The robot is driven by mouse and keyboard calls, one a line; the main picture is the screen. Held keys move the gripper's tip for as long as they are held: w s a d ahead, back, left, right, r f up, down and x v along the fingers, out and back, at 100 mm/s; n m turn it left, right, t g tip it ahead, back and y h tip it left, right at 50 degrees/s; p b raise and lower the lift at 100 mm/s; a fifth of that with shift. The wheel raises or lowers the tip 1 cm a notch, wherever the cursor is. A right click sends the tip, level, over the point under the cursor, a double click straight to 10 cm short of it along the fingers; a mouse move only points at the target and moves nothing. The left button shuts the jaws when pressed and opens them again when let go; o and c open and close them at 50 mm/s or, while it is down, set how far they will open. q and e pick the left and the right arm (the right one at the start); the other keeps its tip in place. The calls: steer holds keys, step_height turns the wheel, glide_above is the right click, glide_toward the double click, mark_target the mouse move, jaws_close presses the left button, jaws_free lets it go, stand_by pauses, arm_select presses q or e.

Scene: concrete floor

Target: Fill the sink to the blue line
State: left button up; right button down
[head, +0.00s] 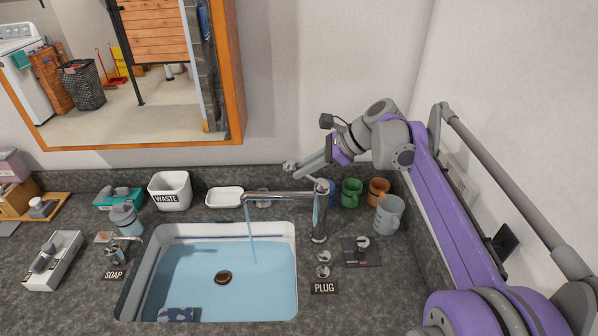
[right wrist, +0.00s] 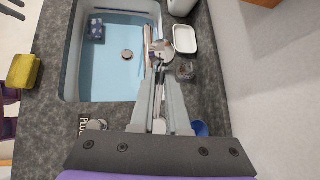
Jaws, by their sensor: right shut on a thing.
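The white sink (head: 289,240) holds pale blue water (head: 190,275) over its dark drain (head: 223,277). A thin blue line (head: 228,237) runs along the back wall, and the water surface lies just below it. A stream of water (head: 252,240) falls from the chrome faucet (head: 280,195). My right gripper (head: 298,170) is behind the faucet, its fingers shut on a small silver part, seemingly the faucet handle (head: 289,166). In the right wrist view its fingertips (right wrist: 160,66) meet beside the spout; the exact contact is small. My left gripper is not in view.
A PLUG label (head: 324,288) sits right of the sink. Green (head: 351,193) and orange (head: 378,190) cups and a grey pitcher (head: 389,214) stand at the back right. A white dish (head: 224,197) and a WASTE bin (head: 170,190) stand behind the sink.

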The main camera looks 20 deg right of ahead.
steer(key=shift+s+d+r+y, duration=0.1)
steer(key=shift+d+r+y, duration=0.15)
steer(key=shift+y, duration=0.25)
steer(key=c, duration=0.9)
jaws_free()
steer(key=v, duration=1.1)
steer(key=shift+f, duration=0.15)
